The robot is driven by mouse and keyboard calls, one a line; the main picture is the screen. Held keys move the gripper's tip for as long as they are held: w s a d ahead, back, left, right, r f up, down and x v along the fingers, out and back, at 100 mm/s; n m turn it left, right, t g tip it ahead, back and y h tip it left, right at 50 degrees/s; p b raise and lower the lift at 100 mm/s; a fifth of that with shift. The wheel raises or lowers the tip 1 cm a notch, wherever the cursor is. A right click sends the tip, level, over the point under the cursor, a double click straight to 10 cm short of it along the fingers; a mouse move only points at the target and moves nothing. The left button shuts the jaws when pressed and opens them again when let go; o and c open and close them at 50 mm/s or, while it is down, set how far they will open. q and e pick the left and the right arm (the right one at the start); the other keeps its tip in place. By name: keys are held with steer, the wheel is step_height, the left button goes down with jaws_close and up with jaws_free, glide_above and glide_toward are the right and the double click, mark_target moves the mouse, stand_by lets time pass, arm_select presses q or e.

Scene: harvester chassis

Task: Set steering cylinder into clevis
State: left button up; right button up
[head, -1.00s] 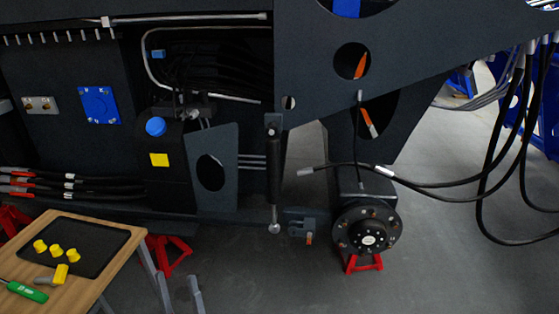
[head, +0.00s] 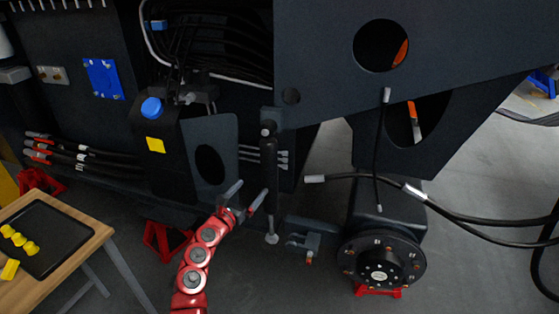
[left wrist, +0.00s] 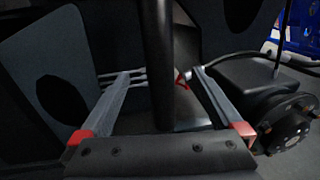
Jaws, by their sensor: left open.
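The steering cylinder (head: 269,165) is a dark tube hanging nearly upright from a bracket on the chassis. Its silver rod eye (head: 272,238) is at the bottom. My left gripper (head: 252,188) is open at the left side of the cylinder's lower half. In the left wrist view the cylinder (left wrist: 158,60) stands between the spread fingers, with a gap on each side. Its lower end is hidden there. My right gripper is not in view.
A wheel hub (head: 382,262) on a red stand is right of the clevis. Black hoses (head: 460,215) with metal ends cross above it. A dark plate with an oval hole (head: 210,165) is left of the cylinder. A wooden table (head: 85,245) with a black tray stands lower left.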

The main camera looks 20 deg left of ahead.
mark_target(265, 173)
arm_select(q)
steer(key=w, duration=0.2)
steer(key=w+d+b, duration=0.1)
steer(key=w, duration=0.2)
steer(key=w+b, duration=0.1)
steer(key=w, duration=0.1)
steer(key=shift+w+d+f, duration=0.1)
steer(key=shift+w+d, duration=0.15)
steer(key=shift+w, duration=0.15)
steer(key=w+b, duration=0.2)
steer(key=w, duration=0.1)
steer(key=w+d+b, duration=0.1)
steer(key=w+b, duration=0.1)
steer(key=w, duration=0.1)
steer(key=shift+w+d+f, duration=0.1)
steer(key=shift+f, duration=0.05)
steer(key=shift+w+d+b, duration=0.15)
steer(key=shift+w+b, duration=0.85)
steer(key=shift+b, duration=0.05)
steer(key=shift+r, duration=0.2)
jaws_close()
